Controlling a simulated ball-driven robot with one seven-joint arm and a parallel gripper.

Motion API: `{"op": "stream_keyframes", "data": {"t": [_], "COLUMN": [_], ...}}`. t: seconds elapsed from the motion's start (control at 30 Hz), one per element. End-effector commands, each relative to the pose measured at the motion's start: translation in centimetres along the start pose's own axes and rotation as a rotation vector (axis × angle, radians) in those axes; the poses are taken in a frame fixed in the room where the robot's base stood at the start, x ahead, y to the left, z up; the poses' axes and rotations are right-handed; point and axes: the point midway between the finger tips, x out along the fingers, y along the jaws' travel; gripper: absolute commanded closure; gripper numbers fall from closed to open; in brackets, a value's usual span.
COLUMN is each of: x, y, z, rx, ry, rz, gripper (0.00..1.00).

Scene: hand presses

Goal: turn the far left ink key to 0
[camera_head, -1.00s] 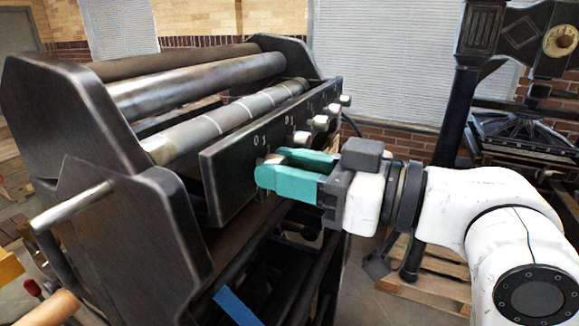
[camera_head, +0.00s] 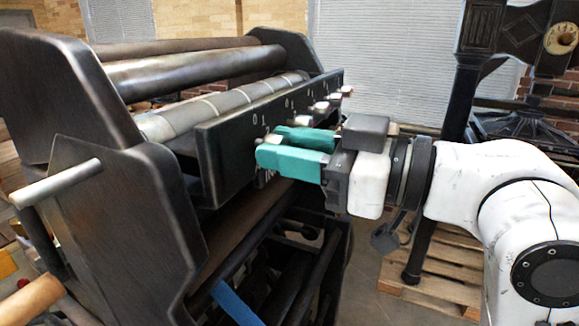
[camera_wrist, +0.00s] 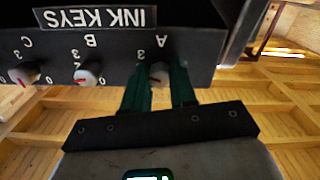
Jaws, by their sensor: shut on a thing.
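The far left ink key is key A (camera_wrist: 158,72), a small round knob on the dark ink key bar (camera_wrist: 205,60). The wrist view shows it upside down, between the two green fingers of my gripper (camera_wrist: 160,86). Its pointer and scale are hard to read there. In the head view my gripper (camera_head: 268,147) is shut on this key at the left end of the bar (camera_head: 222,150), and its fingers mostly hide the key. Keys B (camera_wrist: 88,74) and C (camera_wrist: 25,73) sit beside it with red marks, clear of the fingers.
The press's dark side frame (camera_head: 130,210) stands close at the left, with a handle bar (camera_head: 57,183) sticking out. Rollers (camera_head: 195,72) lie behind the key bar. Another press (camera_head: 520,130) and a wooden pallet (camera_head: 440,275) stand at the right.

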Motion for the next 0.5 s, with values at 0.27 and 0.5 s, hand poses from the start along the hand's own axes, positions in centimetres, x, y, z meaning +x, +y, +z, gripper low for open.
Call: {"op": "stream_keyframes", "data": {"t": [0.27,0.5], "x": [-0.04,-0.05], "y": [-0.1,-0.05], "z": [0.58,0.51], "rx": [-0.261,-0.49], "ry": [0.003,0.001], "rz": [0.002,0.002], "gripper": [1.0,1.0]}}
